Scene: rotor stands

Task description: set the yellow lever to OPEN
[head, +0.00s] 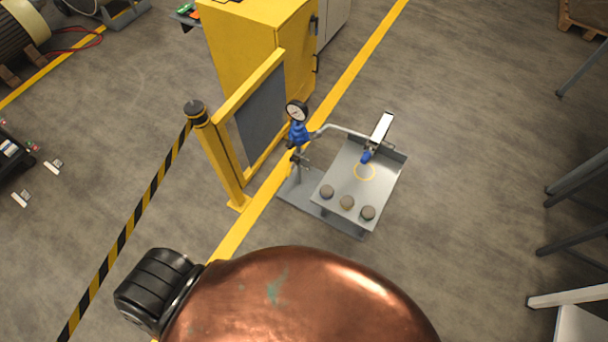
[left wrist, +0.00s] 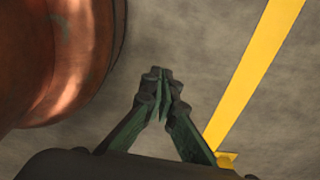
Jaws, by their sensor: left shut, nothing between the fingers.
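I cannot make out a yellow lever in either view. In the head view, a grey stand (head: 383,183) on the floor carries a sloped plate with a thin yellow ring, several round dark knobs along its near edge and a small blue part (head: 367,156) near its top. A round gauge (head: 296,111) on a blue fitting (head: 299,133) stands at its left, joined by a bent grey pipe. My left gripper (left wrist: 160,74) shows only in the left wrist view; its dark green fingers are shut and empty, above bare floor. My right gripper is not in view.
A yellow frame with a dark panel (head: 261,118) stands left of the stand, before a yellow cabinet (head: 255,45). A black-and-yellow barrier tape (head: 130,226) runs from a post. Grey metal legs (head: 574,183) stand at the right. Floor right of the stand is clear.

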